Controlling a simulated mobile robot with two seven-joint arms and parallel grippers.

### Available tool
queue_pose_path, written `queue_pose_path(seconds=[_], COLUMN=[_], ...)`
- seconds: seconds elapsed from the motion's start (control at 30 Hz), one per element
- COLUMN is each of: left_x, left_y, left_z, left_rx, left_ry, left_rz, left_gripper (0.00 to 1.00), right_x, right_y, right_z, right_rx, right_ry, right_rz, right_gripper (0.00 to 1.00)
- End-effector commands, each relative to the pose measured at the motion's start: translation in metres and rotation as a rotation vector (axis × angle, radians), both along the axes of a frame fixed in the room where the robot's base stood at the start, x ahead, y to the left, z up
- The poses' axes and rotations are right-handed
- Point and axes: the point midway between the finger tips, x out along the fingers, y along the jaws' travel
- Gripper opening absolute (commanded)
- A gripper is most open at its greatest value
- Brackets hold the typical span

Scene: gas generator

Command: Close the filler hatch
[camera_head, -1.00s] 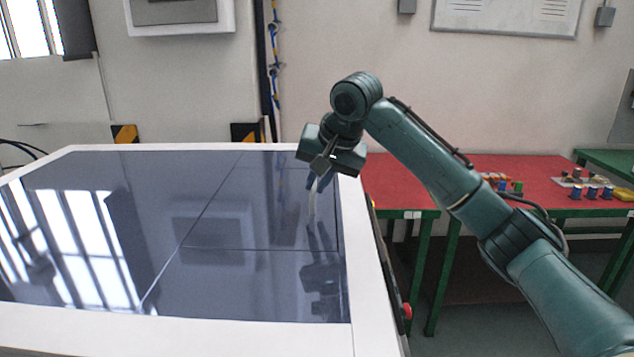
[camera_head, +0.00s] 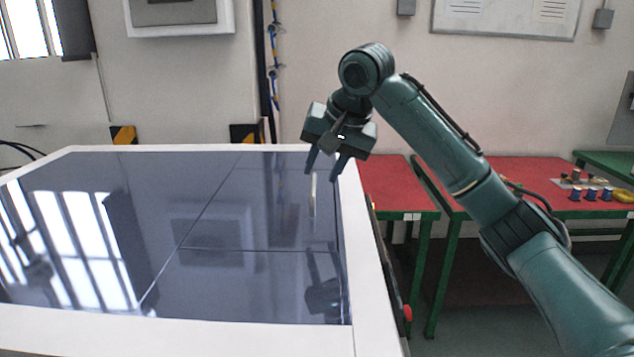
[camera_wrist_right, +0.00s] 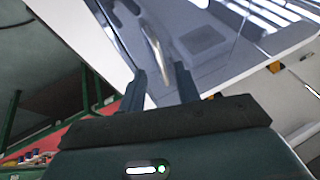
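A dark glossy panelled top in a white frame shows in the head view. Its right-hand panel (camera_head: 270,205), which looks like the filler hatch, lies flat and looks level with the panels around it. A slim pale handle (camera_head: 313,198) stands near its right edge; in the right wrist view the handle (camera_wrist_right: 154,48) is a curved metal bar. My right gripper (camera_head: 322,172) is open and empty, above the handle and apart from it. In the right wrist view the handle lies just beyond the spread fingertips (camera_wrist_right: 160,68). My left gripper is out of view.
A white rim (camera_head: 365,260) borders the top, with a red knob (camera_head: 407,312) on its right side. Red-topped tables (camera_head: 400,185) with small parts stand to the right. The air above the panels is clear apart from my right arm.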

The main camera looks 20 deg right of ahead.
Motion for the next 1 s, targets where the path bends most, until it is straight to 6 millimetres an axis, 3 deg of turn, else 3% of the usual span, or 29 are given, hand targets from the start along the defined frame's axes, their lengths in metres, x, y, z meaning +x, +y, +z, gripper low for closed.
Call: queue_pose_path(seconds=[0.2, 0.4, 1.0], left_x=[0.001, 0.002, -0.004], left_y=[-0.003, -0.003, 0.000], left_z=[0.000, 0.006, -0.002], left_rx=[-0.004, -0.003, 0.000], left_ry=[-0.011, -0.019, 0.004], left_rz=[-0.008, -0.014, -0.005], left_gripper=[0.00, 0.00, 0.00], right_x=[-0.023, -0.036, -0.040], right_y=[-0.004, -0.007, -0.007], right_z=[0.043, 0.067, 0.072], right_rx=[0.001, -0.001, 0.000], right_ry=[-0.004, -0.002, 0.002], right_rz=[0.003, 0.001, 0.002], right_gripper=[0.33, 0.33, 0.33])
